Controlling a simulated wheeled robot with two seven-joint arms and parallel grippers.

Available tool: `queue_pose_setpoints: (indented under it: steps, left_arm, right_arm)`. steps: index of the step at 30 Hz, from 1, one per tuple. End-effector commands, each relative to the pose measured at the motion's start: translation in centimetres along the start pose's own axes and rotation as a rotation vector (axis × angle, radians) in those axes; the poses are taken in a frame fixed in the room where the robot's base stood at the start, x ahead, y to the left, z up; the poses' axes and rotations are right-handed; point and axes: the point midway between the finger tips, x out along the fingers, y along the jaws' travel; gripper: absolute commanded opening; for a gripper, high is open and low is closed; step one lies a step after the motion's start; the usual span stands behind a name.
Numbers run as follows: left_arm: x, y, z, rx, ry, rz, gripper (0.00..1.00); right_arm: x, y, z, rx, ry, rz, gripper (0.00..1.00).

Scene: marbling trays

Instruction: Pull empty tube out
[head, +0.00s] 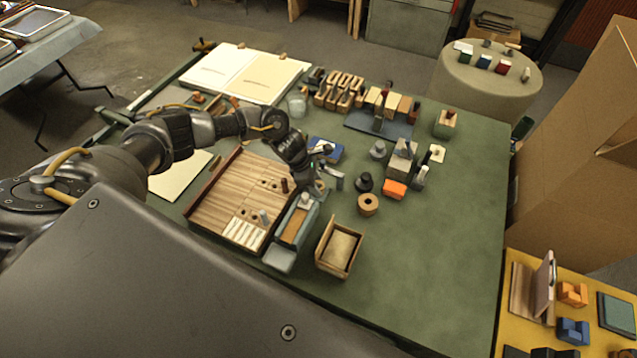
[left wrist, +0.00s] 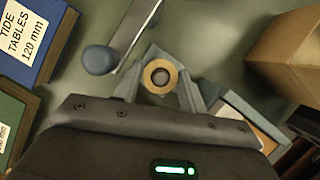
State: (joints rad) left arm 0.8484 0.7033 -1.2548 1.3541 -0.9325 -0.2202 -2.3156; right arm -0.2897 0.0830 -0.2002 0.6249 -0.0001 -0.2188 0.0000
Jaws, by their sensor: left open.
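My left gripper (head: 328,168) is open over the table, just right of the wooden tray, and points down. In the left wrist view its two grey fingers (left wrist: 160,88) stand on either side of a round piece with a tan rim and a dark centre (left wrist: 160,76). It looks like an open tube end seen from above; I cannot tell whether the fingers touch it. In the head view the gripper largely hides this spot. A dark red peg (head: 284,185) and a grey-blue peg (head: 264,217) stand in the wooden tray (head: 226,182). My right gripper is not in view.
A blue box (head: 325,149), labelled "TIDE TABLES 120 mm" (left wrist: 22,38), lies close behind the gripper. The green table's right front (head: 430,270) is clear.

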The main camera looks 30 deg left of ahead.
Motion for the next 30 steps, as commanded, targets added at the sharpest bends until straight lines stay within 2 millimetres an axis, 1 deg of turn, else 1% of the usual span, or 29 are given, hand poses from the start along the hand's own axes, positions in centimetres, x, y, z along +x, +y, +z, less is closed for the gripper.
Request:
queue_pose_setpoints:
  steps: [3,6,9,14,15,21,22,29,30]
  left_arm:
    - [1.1,-0.1,0.0,0.0,0.0,-0.002,0.41]
    - [1.5,0.0,0.0,0.0,0.0,0.0,0.41]
    - [1.7,0.0,0.0,0.001,0.0,0.0,0.41]
    - [1.7,0.0,0.0,0.002,0.0,0.0,0.41]
    - [1.7,0.0,0.0,0.002,0.0,0.0,0.4]
    - [1.7,0.0,0.0,0.002,0.0,0.0,0.14]
    - [1.7,0.0,0.0,0.002,0.0,0.0,0.31]
    - [1.7,0.0,0.1,0.001,0.0,0.0,0.01]
    - [1.7,0.0,0.1,0.001,0.0,0.0,0.0]
  right_arm:
    - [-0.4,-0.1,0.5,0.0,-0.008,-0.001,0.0]
    - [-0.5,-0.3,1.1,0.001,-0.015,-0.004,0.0]
    - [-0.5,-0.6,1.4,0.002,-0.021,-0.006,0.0]
    - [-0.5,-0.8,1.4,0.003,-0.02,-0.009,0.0]
    - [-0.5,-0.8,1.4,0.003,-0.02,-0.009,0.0]
    - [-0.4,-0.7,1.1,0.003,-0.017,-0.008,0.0]
    - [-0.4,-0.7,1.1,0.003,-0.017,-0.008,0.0]
    - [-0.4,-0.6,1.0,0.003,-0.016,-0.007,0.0]
    - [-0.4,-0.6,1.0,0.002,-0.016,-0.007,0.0]
